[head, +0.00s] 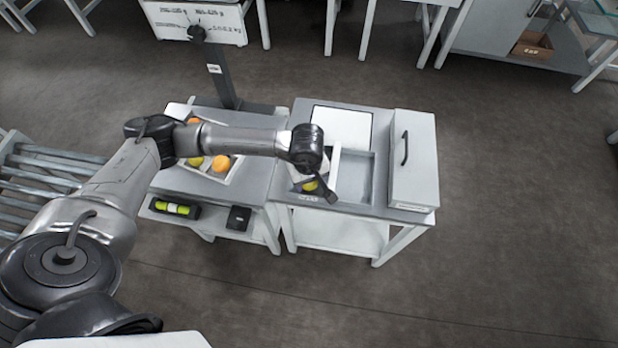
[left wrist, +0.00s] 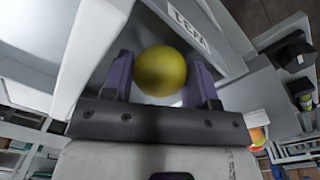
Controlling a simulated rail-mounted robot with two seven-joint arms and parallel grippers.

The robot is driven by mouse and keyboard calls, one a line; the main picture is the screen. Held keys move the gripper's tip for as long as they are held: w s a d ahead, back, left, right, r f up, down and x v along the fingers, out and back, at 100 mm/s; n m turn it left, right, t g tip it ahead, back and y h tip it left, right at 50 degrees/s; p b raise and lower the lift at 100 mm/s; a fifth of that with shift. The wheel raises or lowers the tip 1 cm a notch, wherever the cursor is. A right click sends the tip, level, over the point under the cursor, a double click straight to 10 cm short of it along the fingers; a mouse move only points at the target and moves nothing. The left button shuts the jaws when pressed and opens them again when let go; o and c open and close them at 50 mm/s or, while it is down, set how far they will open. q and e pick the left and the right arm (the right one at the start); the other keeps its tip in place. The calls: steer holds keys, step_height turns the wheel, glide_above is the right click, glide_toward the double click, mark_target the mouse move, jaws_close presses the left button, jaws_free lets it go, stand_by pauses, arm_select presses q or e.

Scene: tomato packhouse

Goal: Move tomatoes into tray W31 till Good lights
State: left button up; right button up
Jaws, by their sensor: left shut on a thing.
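A yellow-green tomato (head: 310,186) is held over a pale compartment at the left of the right-hand table. In the left wrist view the tomato (left wrist: 160,71) sits between the two purple fingers of my left gripper (left wrist: 159,80), which is shut on it. My left gripper (head: 318,188) points down in the head view. On the left-hand table, a white tray (head: 233,177) holds orange tomatoes (head: 220,163) and a yellow one (head: 195,161); my arm hides part of it. My right gripper is not in view.
A grey open bin (head: 354,178) and a white box with a dark handle (head: 415,160) stand right of the gripper.

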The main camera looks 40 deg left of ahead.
arm_select(q)
steer(key=shift+f, duration=0.1)
steer(key=o, duration=0.8)
steer(key=c, duration=0.3)
steer(key=shift+c, duration=0.2)
steer(key=shift+r+p, duration=1.55)
steer(key=shift+r, duration=0.85)
steer(key=shift+r+p, duration=0.65)
steer(key=shift+r, duration=0.45)
